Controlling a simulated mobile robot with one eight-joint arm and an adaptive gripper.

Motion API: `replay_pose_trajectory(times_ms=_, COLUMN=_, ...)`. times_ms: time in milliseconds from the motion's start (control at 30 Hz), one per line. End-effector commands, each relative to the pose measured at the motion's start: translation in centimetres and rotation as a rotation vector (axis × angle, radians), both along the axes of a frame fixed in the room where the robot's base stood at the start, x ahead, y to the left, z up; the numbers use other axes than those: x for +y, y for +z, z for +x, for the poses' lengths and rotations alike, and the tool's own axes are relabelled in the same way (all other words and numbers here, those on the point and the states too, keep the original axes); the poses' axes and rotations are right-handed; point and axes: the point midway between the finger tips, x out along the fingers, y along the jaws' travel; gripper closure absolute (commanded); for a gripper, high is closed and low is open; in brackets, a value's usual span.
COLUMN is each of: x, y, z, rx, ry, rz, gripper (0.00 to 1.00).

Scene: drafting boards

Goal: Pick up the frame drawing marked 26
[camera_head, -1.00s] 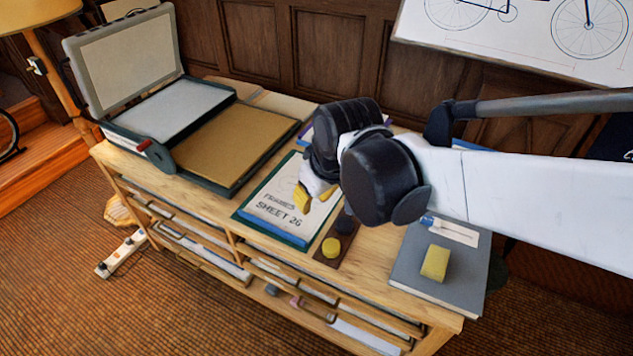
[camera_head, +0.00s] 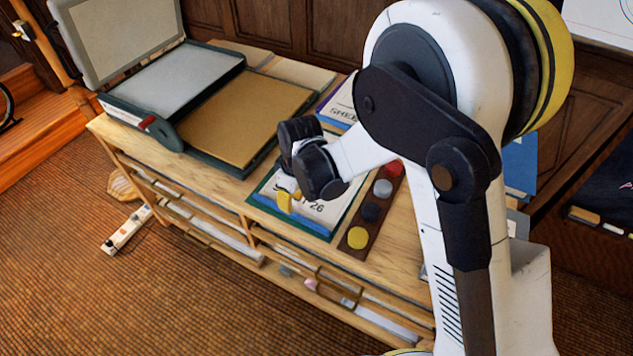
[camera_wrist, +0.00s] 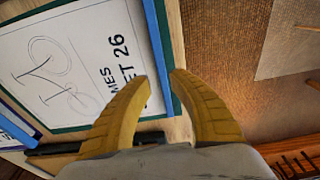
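The frame drawing marked 26 (camera_head: 313,215) lies on the wooden table, partly covered by my arm. In the wrist view the drawing (camera_wrist: 75,50) shows a bicycle sketch, the number 26, a blue strip along one edge and a green border. My gripper (camera_head: 288,202) is over the drawing's front edge, its yellow fingers pointing down. In the wrist view my gripper (camera_wrist: 160,78) is open, with a gap between the fingertips. The blue-stripped edge runs through that gap. I cannot tell whether a finger touches it.
A dark strip with coloured discs (camera_head: 365,225) lies right of the drawing. An open light case (camera_head: 190,90) and a brown board (camera_head: 240,115) are to the left. Another sheet (camera_head: 343,103) with a purple border lies behind. My arm hides the table's right side.

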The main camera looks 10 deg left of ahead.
Motion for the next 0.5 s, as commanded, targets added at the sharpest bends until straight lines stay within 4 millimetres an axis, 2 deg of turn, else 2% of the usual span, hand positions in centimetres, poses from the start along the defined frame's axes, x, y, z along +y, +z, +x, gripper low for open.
replay_pose_trajectory(times_ms=167, x=0.2, y=-1.6, z=0.0, rx=0.0, ry=-0.001, rz=0.0, gripper=0.76)
replay_pose_trajectory(times_ms=400, x=0.8, y=-5.4, z=0.0, rx=-0.001, ry=-0.001, rz=0.0, gripper=0.76)
replay_pose_trajectory(times_ms=500, x=0.9, y=-5.9, z=0.1, rx=-0.001, ry=-0.001, rz=0.001, gripper=0.76)
